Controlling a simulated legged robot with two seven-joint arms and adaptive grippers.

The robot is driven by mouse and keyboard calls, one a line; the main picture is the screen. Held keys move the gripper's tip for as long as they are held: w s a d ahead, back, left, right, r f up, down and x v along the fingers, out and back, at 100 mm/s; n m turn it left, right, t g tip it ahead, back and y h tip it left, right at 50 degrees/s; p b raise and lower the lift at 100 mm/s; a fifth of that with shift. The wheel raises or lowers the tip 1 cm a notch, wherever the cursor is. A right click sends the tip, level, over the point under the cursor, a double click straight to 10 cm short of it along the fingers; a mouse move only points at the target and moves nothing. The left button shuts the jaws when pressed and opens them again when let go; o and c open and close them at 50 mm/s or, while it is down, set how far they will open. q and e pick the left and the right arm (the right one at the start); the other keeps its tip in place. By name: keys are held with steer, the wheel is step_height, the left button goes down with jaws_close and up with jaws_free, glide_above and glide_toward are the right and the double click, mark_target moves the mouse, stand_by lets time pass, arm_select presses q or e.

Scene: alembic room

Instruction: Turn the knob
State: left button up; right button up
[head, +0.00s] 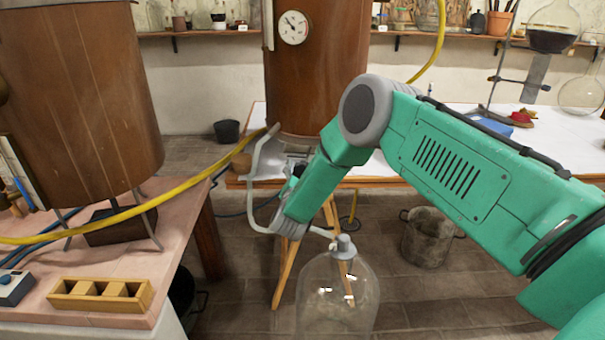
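A small grey box (14,287) with a dark bluish knob (7,278) on top sits at the left edge of the pink-topped table, partly cut off by the picture edge. My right arm comes in from the right, bends at a grey elbow and reaches down to the middle. My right gripper (291,184) is at its end, mostly hidden by the green forearm, so its fingers cannot be made out. It is far to the right of the grey box and apart from it. My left gripper is not in view.
A yellow wooden block holder (100,295) sits beside the grey box. A yellow hose (130,211) crosses above the pink table (185,240). A clear glass bell jar (338,300) is below my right wrist, a bucket (427,238) on the floor.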

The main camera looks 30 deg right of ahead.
steer(key=shift+r, duration=0.15)
steer(key=shift+s+a, duration=0.1)
steer(key=shift+s, duration=0.05)
steer(key=v, duration=1.1)
steer(key=shift+a+f, duration=0.25)
steer(key=shift+s, duration=0.15)
